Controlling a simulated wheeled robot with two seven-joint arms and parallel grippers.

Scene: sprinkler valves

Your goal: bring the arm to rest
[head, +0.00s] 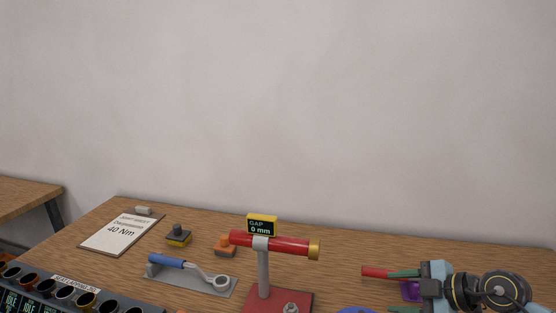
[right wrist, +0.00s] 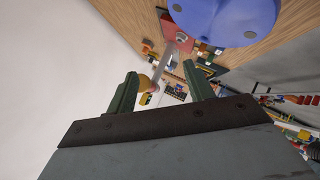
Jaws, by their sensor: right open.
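My right gripper (head: 393,291) is at the right of the head view, over the bench, with its green fingers apart. In the right wrist view my right gripper (right wrist: 161,77) is open, and nothing is clamped between its fingers. Beyond the fingers there, the red stand (right wrist: 178,32) and its grey post show. A red bar (head: 375,272) shows beside the upper finger in the head view; I cannot tell if they touch. A purple thing (head: 409,291) is partly hidden behind the fingers. My left gripper is not in view.
A red pipe (head: 285,244) with a brass end stands on a post, under a gap display (head: 262,226) reading 0 mm. A blue-handled wrench (head: 190,270), a 40 Nm card (head: 122,233) and a rack (head: 75,292) lie left. A blue object (right wrist: 228,18) is close in the wrist view.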

